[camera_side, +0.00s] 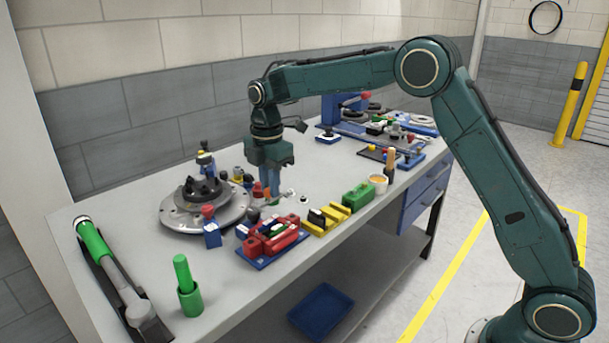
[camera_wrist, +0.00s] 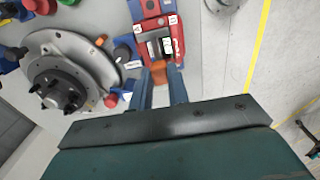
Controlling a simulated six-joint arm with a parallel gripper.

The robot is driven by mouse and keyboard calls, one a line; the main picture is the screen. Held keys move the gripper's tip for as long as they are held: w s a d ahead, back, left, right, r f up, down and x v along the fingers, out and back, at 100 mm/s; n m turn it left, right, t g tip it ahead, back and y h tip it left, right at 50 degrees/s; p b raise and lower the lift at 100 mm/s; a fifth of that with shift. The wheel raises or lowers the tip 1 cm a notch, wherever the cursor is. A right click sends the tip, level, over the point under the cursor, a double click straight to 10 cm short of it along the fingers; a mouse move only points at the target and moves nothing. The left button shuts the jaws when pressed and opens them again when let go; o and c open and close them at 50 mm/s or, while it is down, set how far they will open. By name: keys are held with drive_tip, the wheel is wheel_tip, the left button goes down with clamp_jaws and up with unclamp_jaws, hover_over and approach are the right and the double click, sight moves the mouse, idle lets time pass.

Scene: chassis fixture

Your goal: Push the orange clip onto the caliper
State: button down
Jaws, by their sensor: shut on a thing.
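The red caliper (camera_side: 275,238) sits on a blue base near the front edge of the bench. It also shows in the wrist view (camera_wrist: 173,24) at the top, with dark and silver parts in its middle. My gripper (camera_side: 270,192) points down just behind the caliper. In the wrist view my gripper (camera_wrist: 160,74) has its two blue-grey fingers on either side of the orange clip (camera_wrist: 158,74), shut on it. The clip appears right at the caliper's near end, but I cannot tell whether they touch. In the side view the clip is not clearly visible.
A round silver disc with a dark hub (camera_side: 177,211) stands left of my gripper; it also shows in the wrist view (camera_wrist: 99,67). Yellow blocks (camera_side: 334,214) and a green block (camera_side: 358,197) lie right of the caliper. A green-handled tool (camera_side: 95,241) lies at the left.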

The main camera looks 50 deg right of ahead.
sight(271, 200)
drive_tip(key=shift+f, duration=0.2)
drive_tip(key=shift+f, duration=2.1)
drive_tip(key=shift+f, duration=0.15)
drive_tip(key=shift+f, duration=0.6)
drive_tip(key=shift+f, duration=0.85)
drive_tip(key=c, duration=1.7)
unclamp_jaws()
drive_tip(key=shift+r, duration=0.2)
drive_tip(key=shift+r, duration=1.4)
